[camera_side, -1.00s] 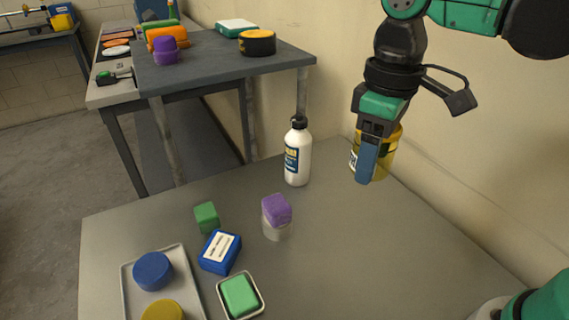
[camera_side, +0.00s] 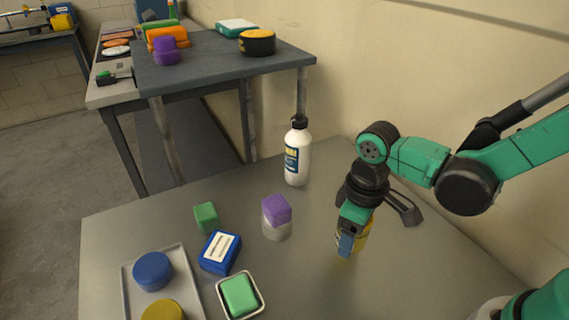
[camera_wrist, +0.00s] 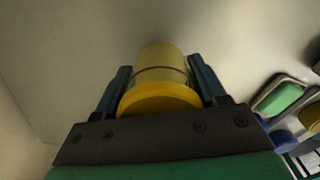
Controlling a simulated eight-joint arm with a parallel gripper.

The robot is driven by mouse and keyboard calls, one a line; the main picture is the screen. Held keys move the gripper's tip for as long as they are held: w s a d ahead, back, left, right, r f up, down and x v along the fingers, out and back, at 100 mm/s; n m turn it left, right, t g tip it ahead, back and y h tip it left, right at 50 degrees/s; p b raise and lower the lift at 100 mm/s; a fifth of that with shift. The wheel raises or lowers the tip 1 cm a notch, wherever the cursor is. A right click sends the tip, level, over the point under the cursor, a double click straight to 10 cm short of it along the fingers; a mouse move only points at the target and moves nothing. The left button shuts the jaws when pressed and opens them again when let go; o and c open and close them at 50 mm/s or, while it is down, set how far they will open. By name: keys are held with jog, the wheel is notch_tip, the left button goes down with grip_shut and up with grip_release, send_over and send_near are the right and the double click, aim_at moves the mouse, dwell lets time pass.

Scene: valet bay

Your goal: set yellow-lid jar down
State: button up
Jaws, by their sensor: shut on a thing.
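The yellow-lid jar (camera_side: 363,237) is between the fingers of my gripper (camera_side: 346,245), at the right part of the table in the side view. In the wrist view the jar (camera_wrist: 160,72) is gripped on both sides by the fingers (camera_wrist: 160,90), its yellow lid towards the palm and its clear yellowish body pointing away. The jar is low, at or just above the tabletop; I cannot tell whether its base touches. The gripper hides much of it in the side view.
The grey table (camera_side: 330,290) is bare around the jar. A white bottle (camera_side: 298,155) stands behind, left of my arm. To the left are a purple block on a pale round base (camera_side: 277,215), a blue box (camera_side: 220,252), a green block in a dish (camera_side: 240,296) and a tray (camera_side: 190,270).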

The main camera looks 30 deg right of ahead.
jog(key=shift+f, duration=1.4)
jog(key=shift+f, duration=0.15)
jog(key=o, duration=1.2)
jog(key=shift+o, duration=0.2)
notch_tip(320, 180, up, 12)
jog(key=shift+d+r, duration=0.2)
jog(key=d+r+m+t, duration=0.1)
jog(key=d+m+t, duration=0.4)
jog(key=d+t, duration=0.2)
jog(key=shift+w+d, duration=0.45)
jog(key=shift+d, duration=0.05)
jog(key=shift+r, duration=0.1)
